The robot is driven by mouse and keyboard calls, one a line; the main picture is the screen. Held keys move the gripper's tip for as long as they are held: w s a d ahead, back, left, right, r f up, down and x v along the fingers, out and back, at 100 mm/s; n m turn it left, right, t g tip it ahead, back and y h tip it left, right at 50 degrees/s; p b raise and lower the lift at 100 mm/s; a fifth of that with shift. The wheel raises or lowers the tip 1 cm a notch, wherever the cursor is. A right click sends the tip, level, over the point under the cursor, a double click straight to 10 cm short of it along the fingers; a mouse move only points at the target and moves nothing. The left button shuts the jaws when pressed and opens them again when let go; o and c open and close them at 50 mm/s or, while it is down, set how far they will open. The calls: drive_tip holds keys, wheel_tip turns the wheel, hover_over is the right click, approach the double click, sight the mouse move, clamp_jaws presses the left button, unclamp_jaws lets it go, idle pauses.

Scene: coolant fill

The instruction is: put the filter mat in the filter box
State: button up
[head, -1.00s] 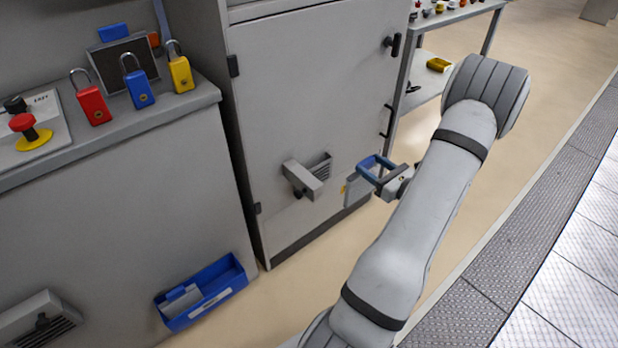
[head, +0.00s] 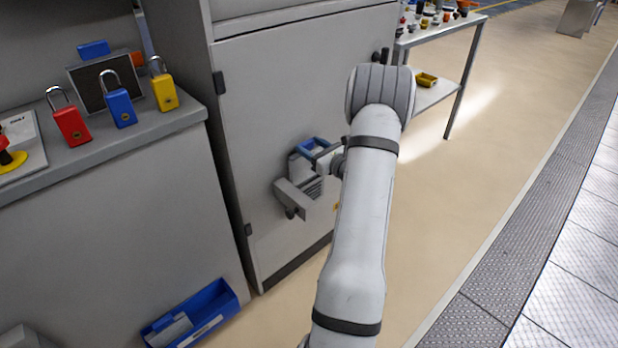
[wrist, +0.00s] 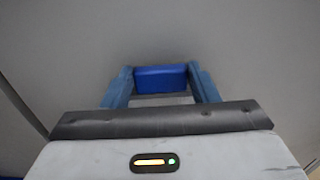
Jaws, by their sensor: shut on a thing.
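My gripper (head: 312,146) is shut on the filter mat (head: 297,168), a thin grey panel with a blue grip block. In the wrist view the blue block of the mat (wrist: 160,78) sits between my two blue fingers (wrist: 161,88). The filter box (head: 297,197), a small grey housing with a slotted side, is on the front of the grey cabinet door. In the head view the mat stands upright at the upper part of the box. I cannot tell whether its lower edge is inside the box.
The grey cabinet door (head: 290,90) is close behind the gripper. A blue bin (head: 215,300) holding grey pieces is low at the left. Red, blue and yellow padlocks stand on the counter (head: 170,122). A table (head: 440,92) stands at the back right. The floor (head: 480,170) at right is clear.

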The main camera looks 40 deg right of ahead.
sight(308, 173)
drive_tip(key=f+b, duration=0.1)
drive_tip(key=f, duration=0.3)
drive_tip(key=f+b, duration=0.1)
drive_tip(key=f, duration=0.2)
drive_tip(key=w+f+b, duration=0.1)
drive_tip(key=f, duration=0.3)
drive_tip(key=shift+f, duration=0.3)
drive_tip(key=shift+w+f+b, duration=0.1)
drive_tip(key=shift+b, duration=0.25)
drive_tip(key=shift+f, duration=0.1)
drive_tip(key=o, duration=1.3)
drive_tip(key=shift+o, duration=0.2)
